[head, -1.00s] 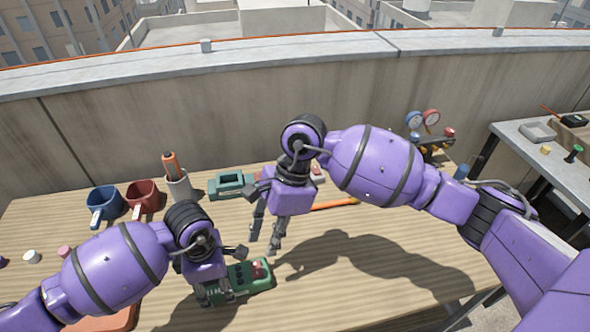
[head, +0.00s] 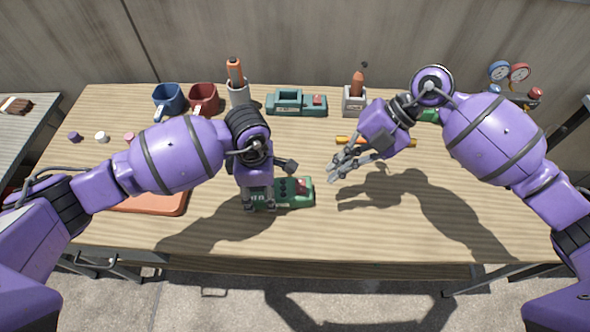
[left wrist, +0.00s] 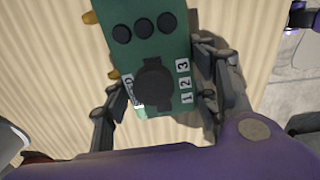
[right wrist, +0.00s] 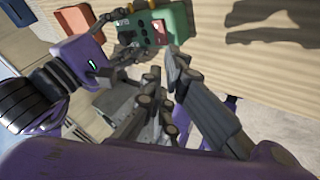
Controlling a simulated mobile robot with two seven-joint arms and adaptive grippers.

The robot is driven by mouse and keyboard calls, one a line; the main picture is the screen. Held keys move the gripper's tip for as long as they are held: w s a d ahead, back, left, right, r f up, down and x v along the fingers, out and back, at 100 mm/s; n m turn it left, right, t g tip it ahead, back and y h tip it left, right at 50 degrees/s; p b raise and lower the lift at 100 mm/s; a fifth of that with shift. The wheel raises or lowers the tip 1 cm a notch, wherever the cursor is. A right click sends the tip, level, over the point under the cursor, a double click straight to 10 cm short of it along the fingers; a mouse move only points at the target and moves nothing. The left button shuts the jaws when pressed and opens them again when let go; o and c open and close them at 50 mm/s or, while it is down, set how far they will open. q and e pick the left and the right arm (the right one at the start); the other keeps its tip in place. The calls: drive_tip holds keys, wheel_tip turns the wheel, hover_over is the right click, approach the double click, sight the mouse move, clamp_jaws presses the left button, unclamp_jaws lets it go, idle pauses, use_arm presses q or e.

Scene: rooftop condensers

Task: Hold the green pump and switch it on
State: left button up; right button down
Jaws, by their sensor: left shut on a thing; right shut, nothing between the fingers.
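The green pump (head: 289,198) lies near the front middle of the table, with a red switch (head: 302,186) at its right end. In the left wrist view the pump (left wrist: 150,65) shows black round buttons, a black dial (left wrist: 153,82) and labels 1, 2, 3. My left gripper (head: 260,206) is shut on the pump's left part, one finger on each side. My right gripper (head: 335,170) is shut and empty, right of the pump and apart from it. The right wrist view shows the pump (right wrist: 176,22) and its red switch (right wrist: 159,30) beyond my right fingers.
A teal device (head: 297,106) with a red switch stands behind the pump. Blue (head: 168,99) and red (head: 204,99) mugs, a grey cup (head: 238,94) and a holder (head: 355,101) line the back. An orange stick (head: 400,142) lies behind my right gripper. The table's front right is clear.

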sight(300, 189)
drive_tip(key=shift+w+a+r+m+t+y, duration=0.1)
drive_tip(key=shift+w+a+r+m+y, duration=0.15)
drive_tip(key=shift+m, duration=2)
drive_tip(key=shift+w+a+r+m+t+y, duration=0.1)
drive_tip(key=shift+w+r+m+y, duration=0.2)
drive_tip(key=shift+m, duration=1.9)
drive_tip(key=shift+w+a+r+m+t+y, duration=0.15)
drive_tip(key=shift+r+m, duration=0.2)
drive_tip(key=shift+m, duration=1.9)
drive_tip(key=x, duration=1)
drive_tip(key=shift+s+d+f, duration=0.1)
drive_tip(key=shift+s+f, duration=0.25)
drive_tip(key=shift+f, duration=0.05)
